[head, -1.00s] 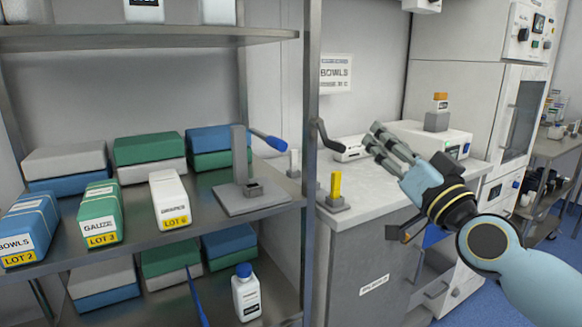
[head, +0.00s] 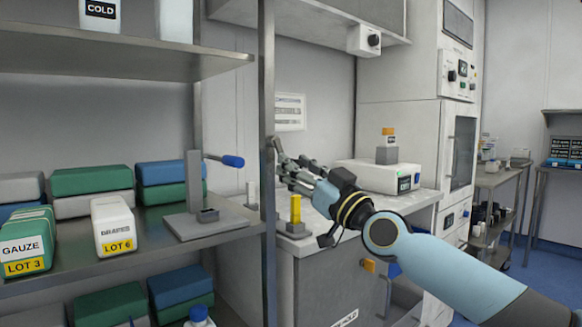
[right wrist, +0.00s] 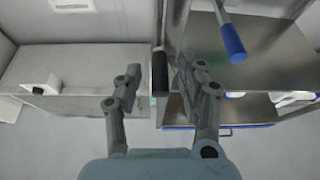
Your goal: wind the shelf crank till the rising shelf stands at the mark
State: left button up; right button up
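My right gripper (head: 284,164) is open beside the front shelf post. In the right wrist view its two fingers (right wrist: 158,78) stand apart, with a black upright crank handle (right wrist: 160,72) between them. I cannot tell whether they touch it. In the head view this dark crank (head: 278,147) is mostly hidden by the fingers and post. A second lever with a blue grip (head: 233,161) sticks out from a grey stand (head: 194,180) on the middle shelf; its grip (right wrist: 232,41) also shows at the upper right of the wrist view. I cannot make out a height mark. My left gripper is out of view.
The steel post (head: 268,120) stands close left of my right gripper. A yellow block (head: 295,209) on a grey base sits on the counter below it. A white device (head: 380,176) stands behind my arm.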

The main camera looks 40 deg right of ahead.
jog(key=shift+x, duration=0.95)
jog(key=shift+c, duration=0.5)
grip_shut()
jog(key=shift+a+r+m+h+p, duration=0.15)
jog(key=shift+m+h+p, duration=0.25)
jog(key=shift+m+p, duration=0.5)
jog(key=a+m+g+h+p, duration=0.1)
jog(key=m+h+p, duration=0.1)
jog(key=m+p, duration=0.3)
jog(key=a+m+g+h+p, duration=0.1)
jog(key=a+m+h+p, duration=0.1)
jog(key=m+p, duration=0.4)
jog(key=a+r+m+g+h+p, duration=0.1)
jog(key=m+h+p, duration=0.2)
jog(key=m+p, duration=0.2)
jog(key=shift+s+a+m+p, duration=0.2)
jog(key=shift+m+p, duration=0.1)
jog(key=shift+p, duration=1.6)
jog(key=shift+a+r+m+g+p, duration=0.15)
jog(key=shift+m+g+p, duration=0.15)
jog(key=shift+m+p, duration=0.85)
